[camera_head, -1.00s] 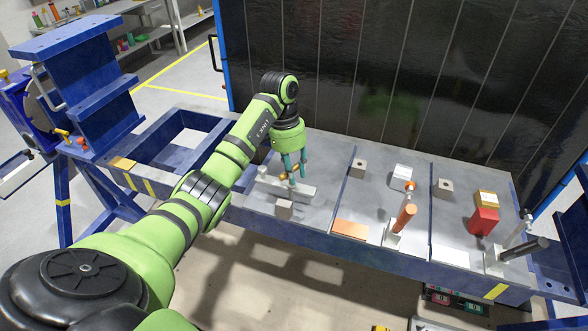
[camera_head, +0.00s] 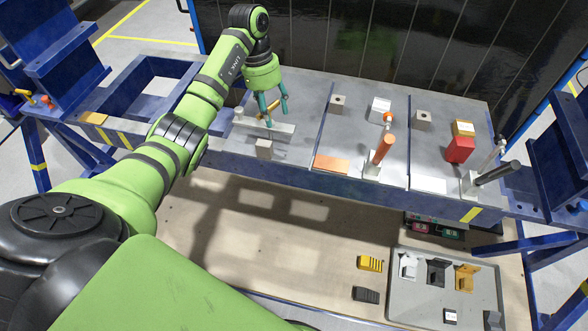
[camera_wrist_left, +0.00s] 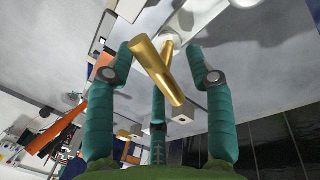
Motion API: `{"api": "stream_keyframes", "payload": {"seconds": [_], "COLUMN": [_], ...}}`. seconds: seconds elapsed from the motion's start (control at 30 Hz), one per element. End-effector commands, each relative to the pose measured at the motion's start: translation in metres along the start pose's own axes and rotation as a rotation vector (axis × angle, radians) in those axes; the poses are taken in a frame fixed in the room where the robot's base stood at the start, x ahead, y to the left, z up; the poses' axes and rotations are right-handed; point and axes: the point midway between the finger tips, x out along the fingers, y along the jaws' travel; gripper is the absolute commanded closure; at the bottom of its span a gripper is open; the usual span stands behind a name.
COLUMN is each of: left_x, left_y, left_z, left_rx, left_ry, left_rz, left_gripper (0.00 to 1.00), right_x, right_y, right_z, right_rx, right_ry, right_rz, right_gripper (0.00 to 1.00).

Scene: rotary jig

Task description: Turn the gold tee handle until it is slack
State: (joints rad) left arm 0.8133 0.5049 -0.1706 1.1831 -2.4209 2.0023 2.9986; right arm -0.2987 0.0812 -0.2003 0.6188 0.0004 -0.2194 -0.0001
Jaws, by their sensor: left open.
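The gold tee handle shows clearly in the left wrist view (camera_wrist_left: 157,72), its crossbar slanting between my fingers and its stem running up to a pale fixture. In the head view, a small gold part of the handle (camera_head: 270,106) shows between my fingers, above a grey bar clamp (camera_head: 282,131) on the left plate of the bench. My left gripper (camera_head: 275,117) points down over it; its teal fingers are apart. In the left wrist view, the open fingers (camera_wrist_left: 160,50) stand on either side of the handle, with visible gaps. My right gripper is not shown.
On the blue-framed bench to the right stand an orange-handled clamp (camera_head: 384,150), a red block (camera_head: 460,150) and a black-handled clamp (camera_head: 497,172). Small grey blocks stand nearby. A grey tray (camera_head: 408,311) with several parts lies below the bench.

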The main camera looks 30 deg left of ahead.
Motion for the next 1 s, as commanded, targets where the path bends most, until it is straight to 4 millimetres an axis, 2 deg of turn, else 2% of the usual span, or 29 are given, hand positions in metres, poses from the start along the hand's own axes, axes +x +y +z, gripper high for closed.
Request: {"api": "stream_keyframes", "payload": {"seconds": [0.73, 0.87, 1.0], "left_x": [0.0, 0.001, 0.004], "left_y": [-0.001, 0.0, 0.001], "left_z": [0.001, 0.001, 0.002], "left_rx": [0.278, 0.377, 0.572], "left_ry": [-0.054, -0.072, -0.11], "left_rz": [-0.005, -0.005, -0.004], "left_gripper": [0.47, 0.47, 0.47], "right_x": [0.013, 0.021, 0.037], "right_y": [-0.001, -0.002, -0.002], "right_z": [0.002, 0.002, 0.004], "right_rx": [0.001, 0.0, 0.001], "right_ry": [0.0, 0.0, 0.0], "right_rz": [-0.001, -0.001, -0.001], "right_gripper": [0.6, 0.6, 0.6]}}
